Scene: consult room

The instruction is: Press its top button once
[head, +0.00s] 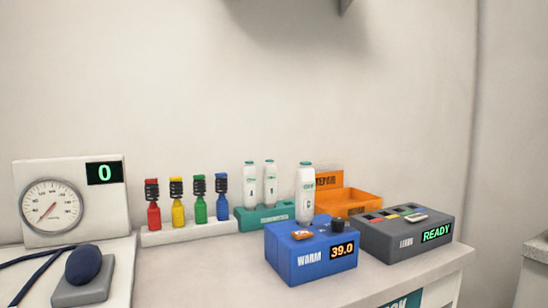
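The task does not name the thing whose top button it means. Three white thermometers with teal tops are in view. Two, a left one (249,186) and a middle one (269,183), stand upright in a teal holder (262,220). The third, marked C (305,194), stands upright at the blue WARM box (293,257); I cannot tell whether it is in the box or just behind it. The box reads 39.0 and has a small orange piece (303,235) and a black knob (338,224) on top. My gripper does not show.
A dark grey box reading READY (405,239) stands at right, before an orange tray (352,201). Red, yellow, green and blue bottles stand in a white rack (190,232). At left are a dial gauge reading 0 (104,173) and a dark bulb (83,265).

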